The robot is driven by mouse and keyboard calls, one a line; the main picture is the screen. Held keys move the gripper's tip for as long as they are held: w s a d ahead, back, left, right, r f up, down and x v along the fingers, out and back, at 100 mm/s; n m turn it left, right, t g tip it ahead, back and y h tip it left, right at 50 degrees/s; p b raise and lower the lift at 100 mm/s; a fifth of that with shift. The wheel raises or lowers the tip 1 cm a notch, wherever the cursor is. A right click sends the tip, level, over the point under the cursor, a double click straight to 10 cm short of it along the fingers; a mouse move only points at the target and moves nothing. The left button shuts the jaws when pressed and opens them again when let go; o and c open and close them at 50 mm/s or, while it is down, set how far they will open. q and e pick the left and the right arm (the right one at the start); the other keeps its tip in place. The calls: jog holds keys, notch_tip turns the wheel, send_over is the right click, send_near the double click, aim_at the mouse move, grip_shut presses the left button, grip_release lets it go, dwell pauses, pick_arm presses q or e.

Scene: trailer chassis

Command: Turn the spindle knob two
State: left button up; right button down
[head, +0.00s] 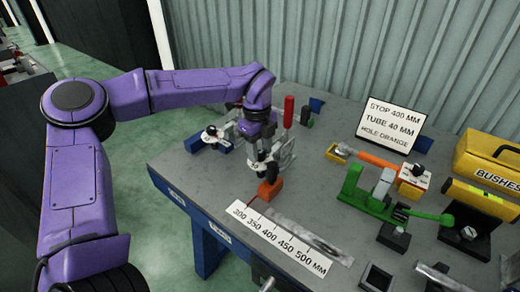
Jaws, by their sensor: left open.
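My left arm, purple, reaches in from the left over the workbench. My left gripper (266,160) points down above an orange block (270,188) with a dark upright part on it; I cannot tell whether the fingers touch that part. The gripper is open. No part is labelled as spindle knob two, so I cannot tell for sure which one it is. A small light-coloured fitting with a dark top (210,131) stands by a blue block (222,146) left of the gripper. My right gripper is not in view.
A ruler strip (280,238) lies at the front of the grey bench (190,172). A red-handled clamp (288,112) stands close behind the gripper. A sign (392,124), a green tool (378,204), and yellow boxes (490,160) fill the right side.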

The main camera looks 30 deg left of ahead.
pick_arm(q)
notch_tip(320, 180, up, 10)
jog(key=shift+a+r, duration=0.2)
jog(key=shift+a, duration=0.05)
dwell(0.4)
